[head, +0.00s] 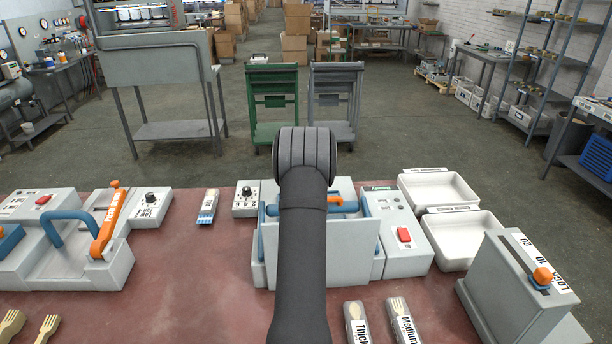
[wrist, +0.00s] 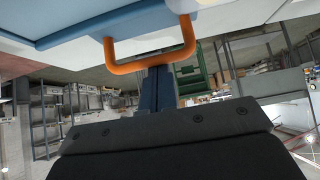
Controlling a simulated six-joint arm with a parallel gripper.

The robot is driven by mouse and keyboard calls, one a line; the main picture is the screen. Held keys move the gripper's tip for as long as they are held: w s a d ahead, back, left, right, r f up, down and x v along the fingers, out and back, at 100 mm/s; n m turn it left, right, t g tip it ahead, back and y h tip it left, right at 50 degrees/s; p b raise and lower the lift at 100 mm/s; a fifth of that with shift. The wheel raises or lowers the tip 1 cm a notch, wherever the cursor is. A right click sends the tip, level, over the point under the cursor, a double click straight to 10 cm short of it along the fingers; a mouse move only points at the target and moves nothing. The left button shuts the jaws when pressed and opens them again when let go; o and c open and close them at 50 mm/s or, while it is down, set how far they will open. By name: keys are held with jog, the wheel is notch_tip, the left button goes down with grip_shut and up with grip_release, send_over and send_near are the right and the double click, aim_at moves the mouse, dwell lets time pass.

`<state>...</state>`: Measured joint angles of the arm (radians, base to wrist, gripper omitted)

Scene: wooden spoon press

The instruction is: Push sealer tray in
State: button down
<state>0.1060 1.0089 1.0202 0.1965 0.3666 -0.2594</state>
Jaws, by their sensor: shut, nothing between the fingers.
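The sealer (head: 408,258) is the pale grey machine in the middle of the table, with a red switch on its right. In the wrist view, a light blue part that looks like the sealer tray (wrist: 90,22) carries a U-shaped orange handle (wrist: 150,66). A bit of the orange handle also shows in the head view (head: 335,199), beside my arm. My gripper (wrist: 157,78) is shut and empty, its dark fingers at the handle's crossbar; I cannot tell whether they touch it. In the head view my arm hides the gripper and part of the sealer.
Two white bins (head: 462,236) stand right of the sealer. A grey box with an orange knob (head: 542,276) is at the front right. A press with an orange lever (head: 108,222) stands at the left. Labelled spoon and fork packs (head: 403,320) lie in front.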

jog(key=shift+w+f, duration=0.3)
jog(key=shift+w, duration=0.1)
jog(key=w+r, duration=0.2)
jog(key=shift+w, duration=0.3)
jog(key=v, duration=0.9)
jog(key=shift+s, duration=0.1)
jog(key=x, duration=0.9)
jog(key=shift+w+f, duration=0.25)
jog(key=shift+s+f, duration=0.25)
jog(key=shift+s, duration=0.7)
jog(key=shift+s+f, duration=0.15)
jog(key=shift+s, duration=0.15)
jog(key=shift+s+f, duration=0.15)
jog(key=shift+s, duration=0.3)
